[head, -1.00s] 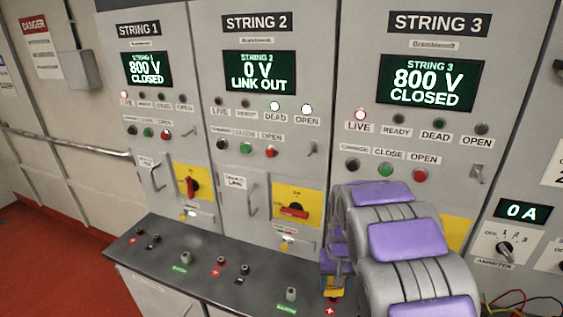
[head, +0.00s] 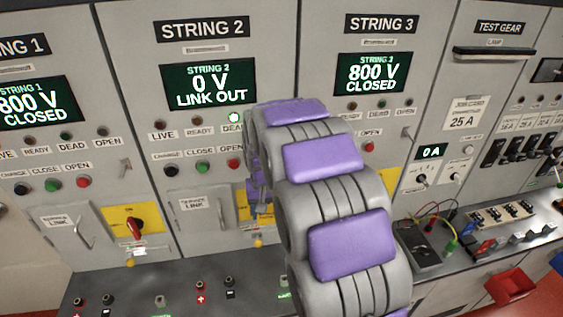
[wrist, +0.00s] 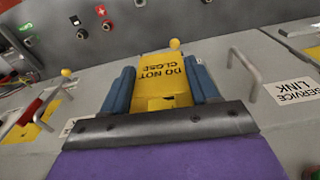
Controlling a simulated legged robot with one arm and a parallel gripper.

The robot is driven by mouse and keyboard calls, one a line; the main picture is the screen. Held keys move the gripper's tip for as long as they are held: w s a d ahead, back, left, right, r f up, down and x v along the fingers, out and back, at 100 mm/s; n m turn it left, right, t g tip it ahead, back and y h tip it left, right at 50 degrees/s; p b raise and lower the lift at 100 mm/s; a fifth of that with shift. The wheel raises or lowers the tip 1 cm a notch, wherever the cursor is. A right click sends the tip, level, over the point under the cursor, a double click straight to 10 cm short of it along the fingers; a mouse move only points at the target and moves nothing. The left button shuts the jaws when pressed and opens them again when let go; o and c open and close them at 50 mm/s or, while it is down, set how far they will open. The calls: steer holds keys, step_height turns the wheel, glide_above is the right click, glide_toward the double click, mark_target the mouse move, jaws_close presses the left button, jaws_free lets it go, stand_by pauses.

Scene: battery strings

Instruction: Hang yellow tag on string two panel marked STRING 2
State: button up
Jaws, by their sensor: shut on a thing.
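The string two panel (head: 185,130) carries the sign STRING 2 (head: 202,29) and a screen (head: 208,86) reading 0 V, LINK OUT. My arm covers its right edge and part of its yellow switch plate (head: 243,206). My gripper (wrist: 163,78) is shut on the yellow tag (wrist: 165,72), which reads DO NOT CLOSE upside down in the wrist view. The tag lies between the blue fingers, its lower end hidden by the gripper body. In the head view the gripper is mostly hidden behind my arm. The wrist view cannot show whether the tag touches the panel.
A door handle (wrist: 245,72) and SERVICE LINK label (wrist: 293,93) stand right of the gripper in the wrist view. Yellow knobs show at the left (wrist: 67,72) and behind the tag (wrist: 174,44). A dark counter (head: 135,285) with terminals runs below; test gear (head: 500,214) lies right.

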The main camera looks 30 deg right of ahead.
steer(key=s+d+r+m+p, duration=0.2)
steer(key=d+r+p, duration=0.35)
steer(key=r, duration=0.45)
steer(key=w+d+f+p, duration=0.1)
steer(key=w+d+p, duration=0.1)
steer(key=w, duration=0.6)
steer(key=shift+w+d+f, duration=0.15)
steer(key=shift+w+f, duration=0.05)
steer(key=shift+w, duration=0.15)
stand_by(0.4)
stand_by(0.6)
steer(key=o, duration=1.1)
steer(key=shift+r, duration=0.1)
